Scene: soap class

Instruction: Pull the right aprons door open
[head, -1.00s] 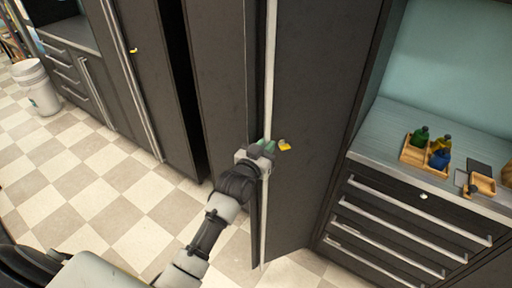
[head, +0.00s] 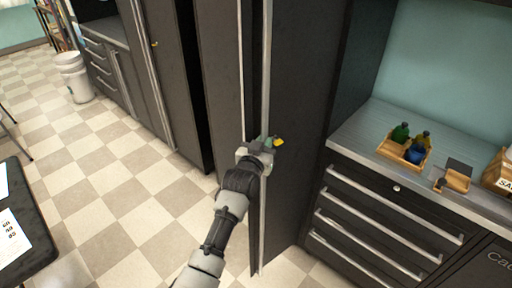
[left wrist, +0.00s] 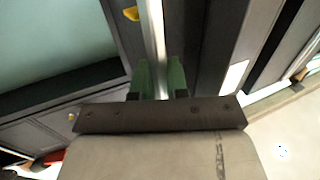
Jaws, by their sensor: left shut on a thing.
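The tall dark aprons door (head: 301,90) stands in the middle of the head view, turned outward from the cabinet line. A long silver vertical handle (head: 266,60) runs along its left edge. My left gripper (head: 264,143) is shut on this handle about midway up the visible door. In the left wrist view, the green fingertips (left wrist: 161,78) lie on either side of the silver handle bar (left wrist: 154,35). My right gripper is not in view.
Another dark door (head: 216,80) stands just left. A drawer unit (head: 385,225) stands right, with a wooden tray of bottles (head: 384,151) on its counter. A dark table (head: 30,245) is at the lower left. White buckets (head: 76,82) stand far left. The checkered floor (head: 110,170) left of the door is clear.

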